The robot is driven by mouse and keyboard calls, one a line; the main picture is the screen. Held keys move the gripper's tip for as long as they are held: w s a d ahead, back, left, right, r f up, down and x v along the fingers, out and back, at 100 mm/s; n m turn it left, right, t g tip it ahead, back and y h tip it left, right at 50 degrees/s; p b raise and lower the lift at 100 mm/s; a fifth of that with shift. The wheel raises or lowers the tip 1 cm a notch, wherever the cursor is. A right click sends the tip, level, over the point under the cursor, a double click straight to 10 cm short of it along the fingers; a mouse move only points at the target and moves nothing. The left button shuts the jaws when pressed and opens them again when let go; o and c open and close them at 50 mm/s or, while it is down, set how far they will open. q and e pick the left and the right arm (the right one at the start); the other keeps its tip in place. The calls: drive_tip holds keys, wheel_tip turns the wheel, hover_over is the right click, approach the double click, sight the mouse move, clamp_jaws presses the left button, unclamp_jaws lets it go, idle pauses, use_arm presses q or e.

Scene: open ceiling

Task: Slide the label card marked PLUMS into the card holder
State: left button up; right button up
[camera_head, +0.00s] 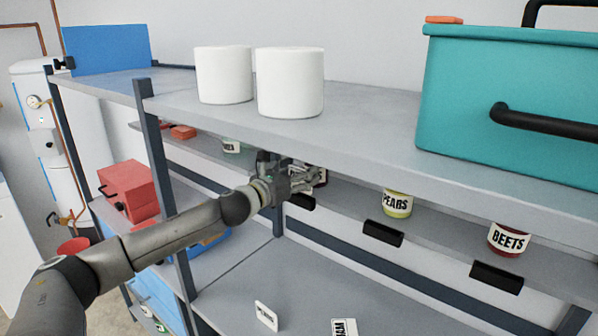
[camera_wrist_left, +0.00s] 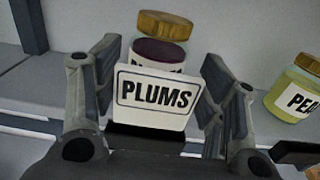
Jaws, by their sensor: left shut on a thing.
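The PLUMS card (camera_wrist_left: 157,93) is white with a black border and stands nearly upright, slightly tilted, between the fingers of my left gripper (camera_wrist_left: 160,100), which is shut on it. In the head view the left gripper (camera_head: 305,180) is at the middle shelf edge, and I cannot make out the card there. The black card holder (camera_wrist_left: 146,138) is directly below the card; it also shows below the gripper in the head view (camera_head: 302,201). The card's lower edge meets the holder's top in the picture; I cannot tell how deep it sits. My right gripper is not in view.
A gold-lidded dark jar (camera_wrist_left: 158,53) stands behind the card. PEARS (camera_head: 397,203) and BEETS (camera_head: 508,239) jars stand to the right, with empty black holders (camera_head: 383,233) nearby. The upper shelf (camera_head: 370,120) hangs over the gripper. Loose cards (camera_head: 266,316) are on the lower shelf.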

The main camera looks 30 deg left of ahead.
use_arm(q)
drive_tip(key=shift+f, duration=0.25)
drive_tip(key=shift+f+b, duration=1.45)
drive_tip(key=shift+f, duration=0.25)
drive_tip(key=o, duration=0.9)
drive_tip(key=shift+o, duration=0.2)
drive_tip(key=shift+s, duration=0.1)
drive_tip(key=s, duration=1.1)
drive_tip(key=shift+s+a, duration=0.35)
drive_tip(key=shift+a, duration=0.1)
idle(0.3)
